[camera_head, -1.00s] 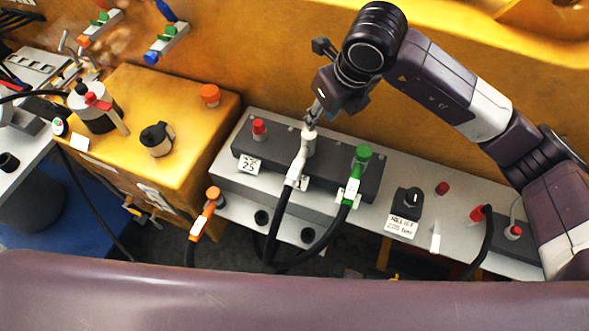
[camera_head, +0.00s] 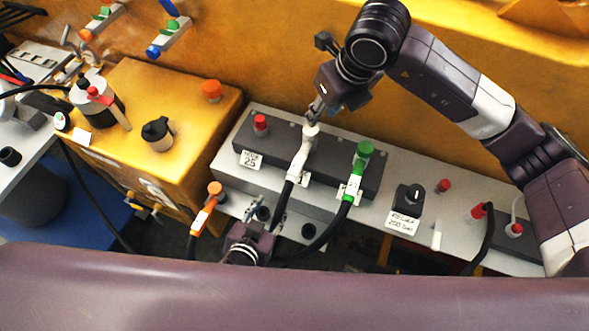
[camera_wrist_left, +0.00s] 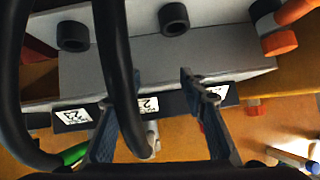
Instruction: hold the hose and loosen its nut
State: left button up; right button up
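A black hose with a white angled fitting (camera_head: 300,158) runs up to a pale nut (camera_head: 310,131) on the dark grey block. My right gripper (camera_head: 315,110) is at the top of this nut; its fingers are too small to show whether they grip. My left gripper (camera_head: 262,213) is low at the black hose (camera_head: 283,200), below the white fitting. In the left wrist view my left gripper (camera_wrist_left: 152,95) is open, fingers apart. A black hose (camera_wrist_left: 119,70) passes between them, close to the left finger, with a white end below.
A hose with a green fitting (camera_head: 354,178) stands just right of the white one. An orange-fitted hose (camera_head: 203,212) is to the left. A black knob box (camera_head: 407,201) and red caps sit on the grey bench (camera_head: 345,217).

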aim_at(300, 160)
pick_arm(q)
jog(key=w+d+r, duration=0.1)
jog(key=d+r, duration=0.1)
jog(key=r, duration=0.2)
jog(key=w+d+r+t, duration=0.1)
jog(key=w+d+r, duration=0.1)
jog(key=r, duration=0.1)
jog(key=w+d+r+m+t, duration=0.1)
jog(key=w+d+r, duration=0.1)
jog(key=r, duration=0.2)
jog(key=shift+r+h, duration=0.3)
jog(key=shift+h, duration=0.1)
jog(key=shift+w+d, duration=0.15)
jog(key=shift+w, duration=0.1)
jog(key=x, duration=0.7)
jog(key=shift+w, duration=0.1)
jog(key=shift+r, duration=0.1)
jog(key=shift+c, duration=0.6)
